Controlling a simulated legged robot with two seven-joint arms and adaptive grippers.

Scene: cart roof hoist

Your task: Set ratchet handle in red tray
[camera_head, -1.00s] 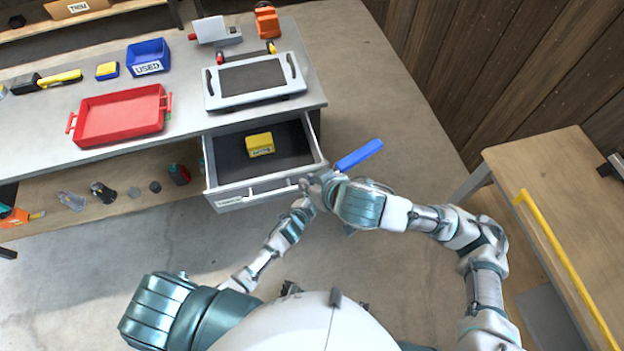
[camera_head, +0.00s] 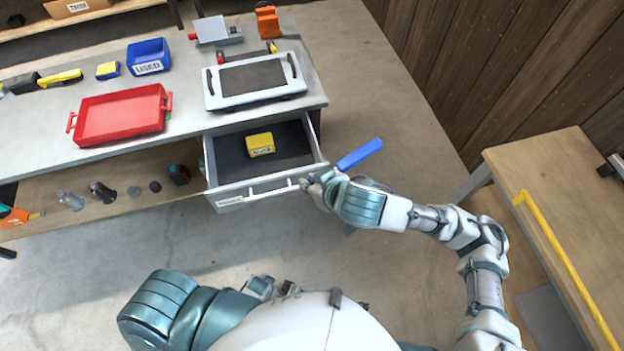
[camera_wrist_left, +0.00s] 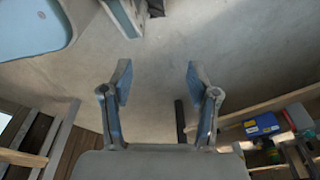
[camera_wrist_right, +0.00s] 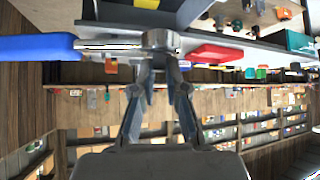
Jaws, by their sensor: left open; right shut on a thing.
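The ratchet handle has a long blue grip (camera_head: 360,155) and a metal head. My right gripper (camera_head: 317,191) is shut on it in front of the open drawer's right corner. In the right wrist view, the metal head (camera_wrist_right: 160,40) is at the fingertips (camera_wrist_right: 159,64) and the blue grip (camera_wrist_right: 38,47) extends left. The red tray (camera_head: 122,118) lies on the bench at left, looks empty, and is well apart from my right gripper. My left gripper (camera_wrist_left: 157,82) is open and empty above the floor in its wrist view; its fingers are not clear in the head view.
The open drawer (camera_head: 285,181) holds a yellow box (camera_head: 260,144). A white framed pad (camera_head: 255,82) stands right of the tray. A blue bin (camera_head: 149,57) marked USED is behind the tray. A wooden table (camera_head: 560,190) with a yellow rail is at right.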

